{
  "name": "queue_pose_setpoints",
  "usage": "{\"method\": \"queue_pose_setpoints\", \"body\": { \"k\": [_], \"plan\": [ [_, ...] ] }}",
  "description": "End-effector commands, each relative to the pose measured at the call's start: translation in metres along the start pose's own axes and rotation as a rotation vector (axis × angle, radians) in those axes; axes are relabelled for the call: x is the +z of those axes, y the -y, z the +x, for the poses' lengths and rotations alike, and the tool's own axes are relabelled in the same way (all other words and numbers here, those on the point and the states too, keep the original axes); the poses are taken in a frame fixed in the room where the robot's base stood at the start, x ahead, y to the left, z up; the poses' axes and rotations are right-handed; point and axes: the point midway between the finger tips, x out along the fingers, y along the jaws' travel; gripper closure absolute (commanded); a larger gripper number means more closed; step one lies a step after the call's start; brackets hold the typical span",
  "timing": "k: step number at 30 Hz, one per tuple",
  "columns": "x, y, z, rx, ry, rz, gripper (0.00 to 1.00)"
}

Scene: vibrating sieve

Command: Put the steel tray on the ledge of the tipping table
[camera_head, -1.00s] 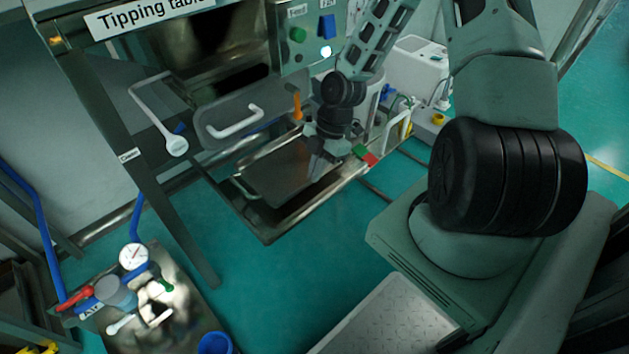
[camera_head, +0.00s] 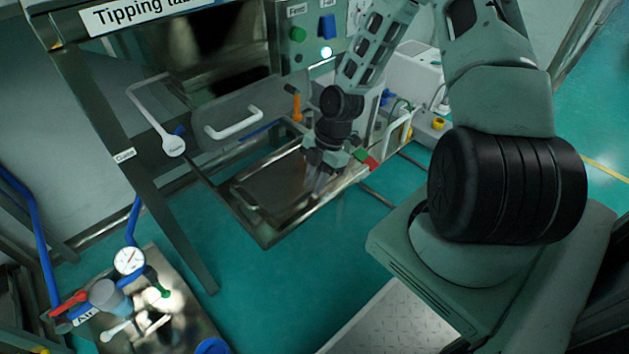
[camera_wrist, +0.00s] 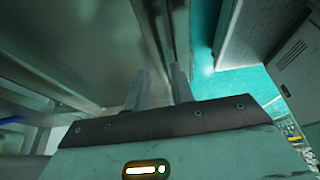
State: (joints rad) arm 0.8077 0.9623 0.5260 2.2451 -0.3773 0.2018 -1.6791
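The steel tray (camera_head: 275,185) is a shallow, dark grey-brown pan. In the head view it lies about level on the ledge (camera_head: 250,229) at the foot of the tipping table, inside the ledge's metal frame. My gripper (camera_head: 321,187) points down at the tray's right end. In the wrist view my gripper (camera_wrist: 159,88) has its two fingers apart, with a gap between them. Sheet metal (camera_wrist: 85,45) fills the left of that view, beside the fingers. Contact between the fingers and the tray rim cannot be made out.
The tipping table's white lever (camera_head: 155,122) and white flap handle (camera_head: 235,125) stick out behind the tray. An orange handle (camera_head: 295,103) and a red and green block (camera_head: 366,160) are close to my gripper. An air-valve panel (camera_head: 150,310) stands at lower left. Green floor lies in front.

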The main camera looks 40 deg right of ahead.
Motion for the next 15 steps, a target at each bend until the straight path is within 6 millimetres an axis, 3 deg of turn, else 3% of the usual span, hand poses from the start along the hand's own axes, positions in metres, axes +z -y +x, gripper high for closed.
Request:
{"method": "queue_pose_setpoints", "body": {
  "k": [15],
  "plan": [
    [0.0,-0.001,-0.097,0.003,0.001,0.004,0.76]
  ]
}}
